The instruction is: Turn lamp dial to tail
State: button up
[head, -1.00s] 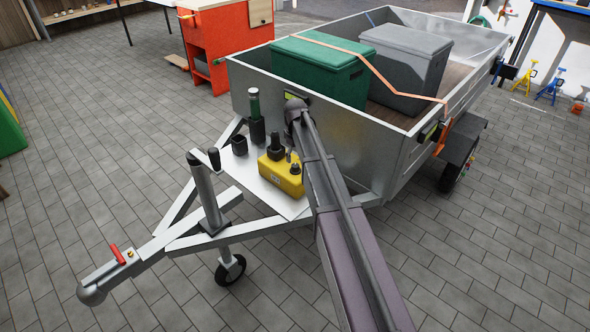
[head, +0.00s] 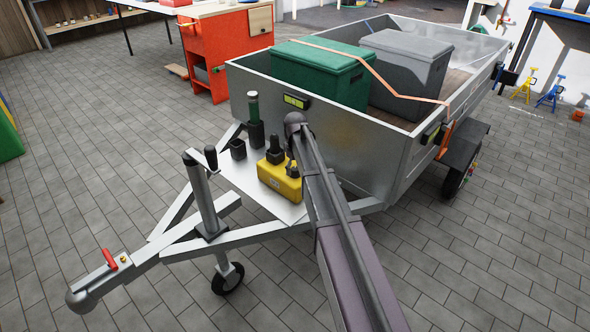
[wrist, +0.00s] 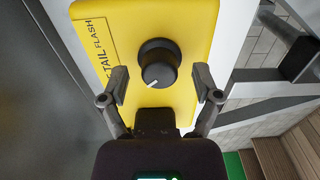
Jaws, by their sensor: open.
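The yellow lamp box (head: 279,180) sits on the white plate of the trailer's drawbar. In the wrist view the yellow box (wrist: 183,20) fills the upper middle, with a round black dial (wrist: 158,60) on its face. The dial's white pointer mark points down and slightly left. The words TAIL and FLASH (wrist: 99,50) are printed along the left edge, sideways; other lettering is cut off. My gripper (wrist: 162,78) is open, one finger at each side of the dial's lower part, with gaps on both sides. In the head view the gripper is hard to make out.
The trailer's metal front wall (head: 340,145) rises right behind the box. A black cup (head: 238,149), a green-topped black holder (head: 255,125) and the jack post (head: 203,195) stand to its left. Green (head: 325,75) and grey (head: 408,60) crates sit in the trailer.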

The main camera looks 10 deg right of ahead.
grip_shut()
jog(key=shift+m, duration=0.5)
jog(key=m, duration=0.2)
jog(key=shift+m, duration=2.4)
